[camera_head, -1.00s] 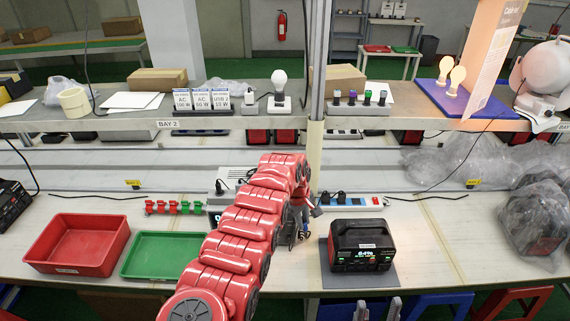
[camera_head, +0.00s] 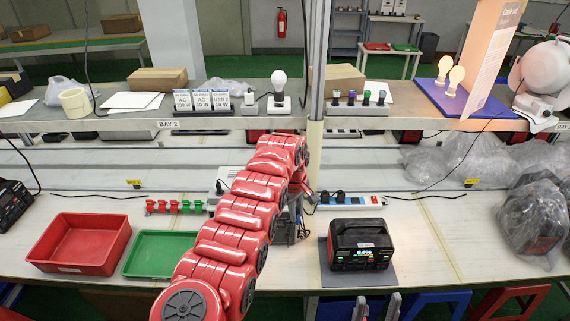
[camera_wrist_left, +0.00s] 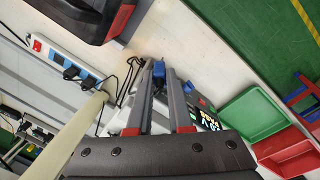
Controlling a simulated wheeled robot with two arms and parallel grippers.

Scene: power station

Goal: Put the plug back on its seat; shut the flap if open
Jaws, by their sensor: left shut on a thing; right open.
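My left gripper (camera_wrist_left: 160,72) is shut on a small blue plug (camera_wrist_left: 158,70) between its fingertips in the left wrist view. In the head view my red arm hides most of this gripper. A unit with a lit display (camera_wrist_left: 207,121) and a blue part (camera_wrist_left: 188,88) lies just beside the fingers. The black and red power station (camera_head: 360,246) stands on a grey mat to the right, its display lit; its edge shows in the wrist view (camera_wrist_left: 85,18). I cannot make out a flap or the plug's seat. My right gripper (camera_head: 376,307) is open and empty at the bottom edge.
A power strip (camera_head: 350,201) with black plugs and loose cables lies behind the power station. A red bin (camera_head: 80,243) and a green tray (camera_head: 160,255) are on the left. Bagged goods (camera_head: 532,222) stand at right. A shelf (camera_head: 400,117) overhangs the bench's back.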

